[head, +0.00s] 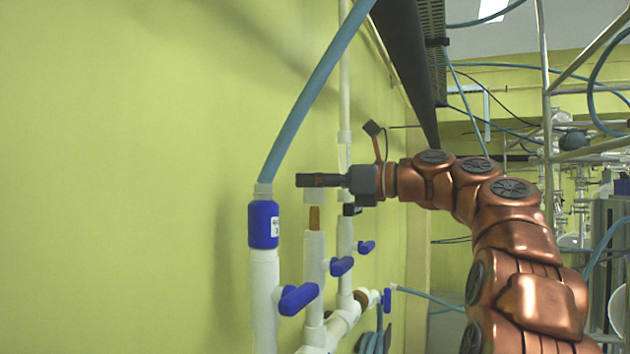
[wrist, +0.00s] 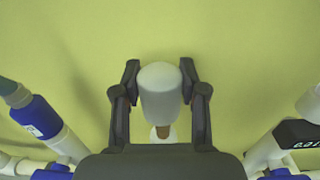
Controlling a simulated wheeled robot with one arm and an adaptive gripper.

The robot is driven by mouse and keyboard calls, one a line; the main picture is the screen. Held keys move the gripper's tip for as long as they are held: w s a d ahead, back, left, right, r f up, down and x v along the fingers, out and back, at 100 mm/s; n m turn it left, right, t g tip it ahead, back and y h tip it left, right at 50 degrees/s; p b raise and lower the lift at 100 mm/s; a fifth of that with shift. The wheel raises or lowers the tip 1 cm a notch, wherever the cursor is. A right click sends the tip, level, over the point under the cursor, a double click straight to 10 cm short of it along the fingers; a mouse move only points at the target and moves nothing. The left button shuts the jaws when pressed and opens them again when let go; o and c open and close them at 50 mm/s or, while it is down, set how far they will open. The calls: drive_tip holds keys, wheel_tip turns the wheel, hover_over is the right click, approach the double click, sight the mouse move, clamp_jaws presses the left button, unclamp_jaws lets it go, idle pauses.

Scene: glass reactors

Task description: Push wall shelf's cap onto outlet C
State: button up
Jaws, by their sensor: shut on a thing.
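My gripper (head: 312,180) reaches in from the right and is shut on a white cap (head: 313,196), which shows below its fingers. In the wrist view the cap (wrist: 160,88) sits upright between the two dark fingers. Directly under the cap is a narrow brown stub (head: 314,218) on top of a white upright pipe (head: 314,262), probably outlet C; no letter is readable on it. The cap's lower edge is at or just above the stub's top; I cannot tell whether they touch. In the wrist view the stub (wrist: 161,132) is mostly hidden by the cap.
A pipe with a blue labelled fitting (head: 263,224) and blue hose (head: 315,95) stands close on the left. Another white pipe (head: 345,240) stands behind on the right. Blue valve handles (head: 298,298) stick out below. The yellow-green wall (head: 120,180) is bare on the left.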

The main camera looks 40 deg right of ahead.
drive_tip(key=shift+f, duration=2.45)
idle(1.1)
drive_tip(key=o, duration=1.2)
drive_tip(key=shift+o, duration=0.2)
drive_tip(key=v, duration=1.2)
